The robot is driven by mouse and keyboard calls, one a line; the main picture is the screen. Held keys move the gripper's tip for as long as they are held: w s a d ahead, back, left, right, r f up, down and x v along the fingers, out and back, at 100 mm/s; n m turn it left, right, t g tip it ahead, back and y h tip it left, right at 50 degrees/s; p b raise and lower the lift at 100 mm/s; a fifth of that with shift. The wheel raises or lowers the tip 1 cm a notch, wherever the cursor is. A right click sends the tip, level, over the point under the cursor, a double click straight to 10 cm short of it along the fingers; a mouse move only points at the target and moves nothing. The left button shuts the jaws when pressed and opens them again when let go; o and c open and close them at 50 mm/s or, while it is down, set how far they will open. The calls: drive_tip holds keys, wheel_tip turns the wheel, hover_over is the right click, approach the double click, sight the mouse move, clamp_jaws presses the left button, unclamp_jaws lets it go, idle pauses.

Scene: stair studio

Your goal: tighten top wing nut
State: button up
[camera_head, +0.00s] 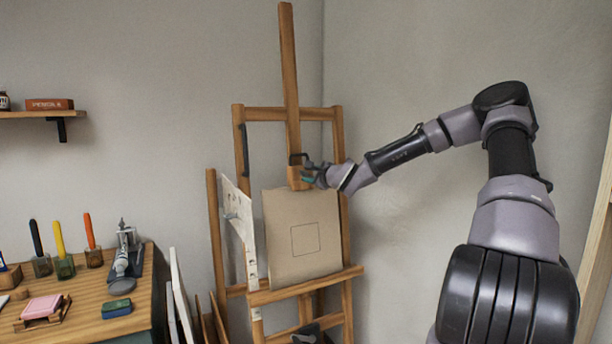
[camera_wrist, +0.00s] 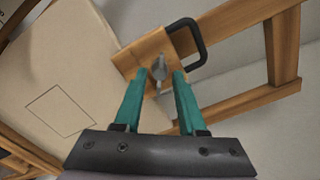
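The top wing nut (camera_wrist: 158,72) is a small grey metal piece on the easel's wooden top clamp block (camera_wrist: 141,51). In the wrist view it lies between the tips of my gripper (camera_wrist: 156,84). The two green fingers stand apart, one on each side of the nut, with visible gaps. In the head view my gripper (camera_head: 311,174) is at the right side of the clamp block (camera_head: 297,178), and the nut itself cannot be made out there. The wooden easel (camera_head: 291,72) stands upright in the corner.
A brown board (camera_head: 283,239) with a drawn square rests on the easel below the block. A black handle (camera_wrist: 190,37) juts out close to the right finger. A desk (camera_head: 84,300) with brushes and tools stands at left. Panels (camera_head: 182,293) lean beside it.

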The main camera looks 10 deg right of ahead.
drive_tip(key=v, duration=0.6)
idle(0.3)
